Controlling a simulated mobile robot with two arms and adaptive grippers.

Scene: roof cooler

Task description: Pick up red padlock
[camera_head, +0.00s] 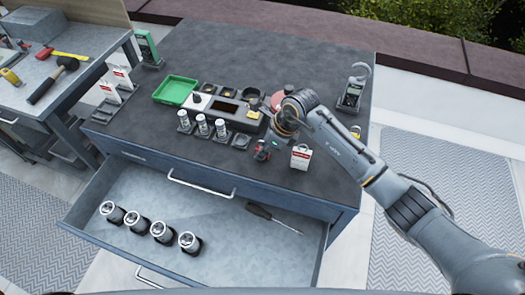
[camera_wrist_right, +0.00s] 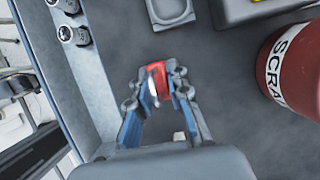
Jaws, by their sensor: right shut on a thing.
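The red padlock (camera_wrist_right: 159,81) is between the fingertips of my right gripper (camera_wrist_right: 162,82) in the right wrist view. Its silver shackle shows in front of the red body. The fingers are shut on it from both sides. In the head view my right gripper (camera_head: 263,150) is over the front part of the dark cabinet top (camera_head: 300,60), and a bit of red shows at its tips. I cannot tell whether the padlock touches the top. My left gripper does not show in either view.
A red canister (camera_wrist_right: 292,62) marked SCRAP stands near the gripper. Several silver cylinders and a green tray (camera_head: 175,90) are to the left. An open drawer (camera_head: 190,200) below holds several cylinders and a screwdriver (camera_head: 272,218).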

